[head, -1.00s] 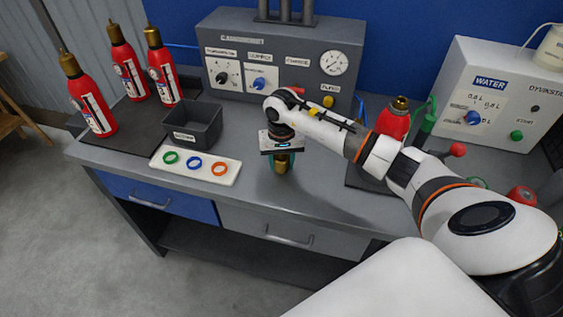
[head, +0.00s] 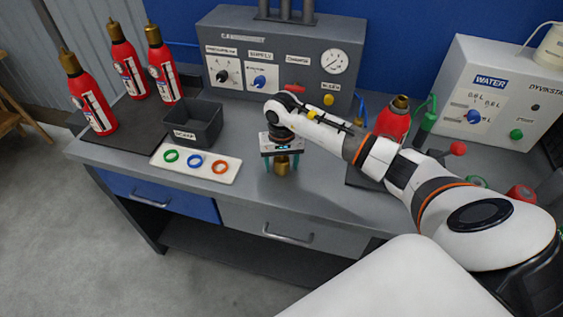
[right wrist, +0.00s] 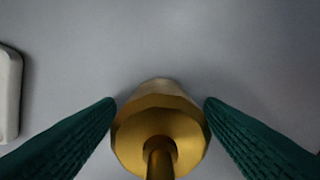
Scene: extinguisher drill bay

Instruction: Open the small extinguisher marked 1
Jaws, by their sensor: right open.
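A red extinguisher (head: 392,120) stands on a dark mat at the right of the bench, partly behind my right arm. Its top is a short brass collar, without the tall brass head the other extinguishers have; I cannot read a number on it. My right gripper (head: 282,166) points down over the middle of the bench. It is open, with a finger on each side of a loose brass head (right wrist: 160,125) that appears to stand on the bench. In the right wrist view the fingers lie close beside this head; I cannot tell whether they touch. My left gripper is not in view.
Several red extinguishers (head: 98,105) with brass heads stand at the left. A dark bin (head: 205,127) and a white tray (head: 228,175) with three coloured rings lie left of my gripper. A grey control panel (head: 225,40) stands behind, a water unit (head: 470,55) right. The bench front is clear.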

